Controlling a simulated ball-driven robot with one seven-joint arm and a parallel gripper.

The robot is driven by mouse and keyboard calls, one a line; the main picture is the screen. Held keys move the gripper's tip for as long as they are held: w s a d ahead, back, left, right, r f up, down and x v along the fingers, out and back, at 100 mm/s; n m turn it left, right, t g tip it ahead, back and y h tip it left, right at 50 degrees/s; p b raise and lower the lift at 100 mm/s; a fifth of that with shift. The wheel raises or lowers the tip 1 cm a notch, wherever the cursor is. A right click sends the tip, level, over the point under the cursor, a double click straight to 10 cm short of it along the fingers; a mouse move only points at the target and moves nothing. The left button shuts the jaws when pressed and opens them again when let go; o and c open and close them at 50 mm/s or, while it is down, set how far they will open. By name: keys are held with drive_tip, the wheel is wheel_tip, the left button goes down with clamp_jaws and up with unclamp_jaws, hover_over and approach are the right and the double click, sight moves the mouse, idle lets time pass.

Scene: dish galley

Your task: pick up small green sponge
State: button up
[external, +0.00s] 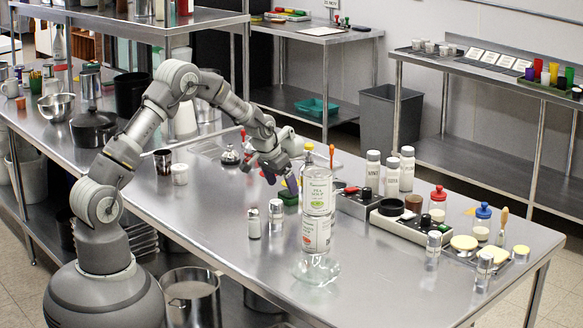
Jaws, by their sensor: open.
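A small green block (288,198), which looks like the sponge, lies on the steel counter (390,290) behind the clear bottle and cans. It is partly hidden by my gripper and the can stack. My gripper (281,181) is open and points down just above the green block. Its two fingers, with purplish pads, are apart. From this view I cannot tell whether they are touching the block or how they line up with it. Nothing shows between the fingers.
A salt shaker (253,222) stands nearby at the left. White-capped bottles (392,177) and a condiment tray (412,228) are at the right. The counter's front is clear.

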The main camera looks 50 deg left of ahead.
sight(285, 194)
drive_tip(key=x, duration=0.1)
drive_tip(key=b+x, duration=0.1)
drive_tip(key=x, duration=0.1)
drive_tip(key=b+x, duration=0.1)
drive_tip(key=x, duration=0.1)
drive_tip(key=shift+w+a+f, duration=0.1)
drive_tip(key=shift+a+f, duration=0.05)
drive_tip(key=shift+a, duration=0.2)
drive_tip(key=c, duration=1.1)
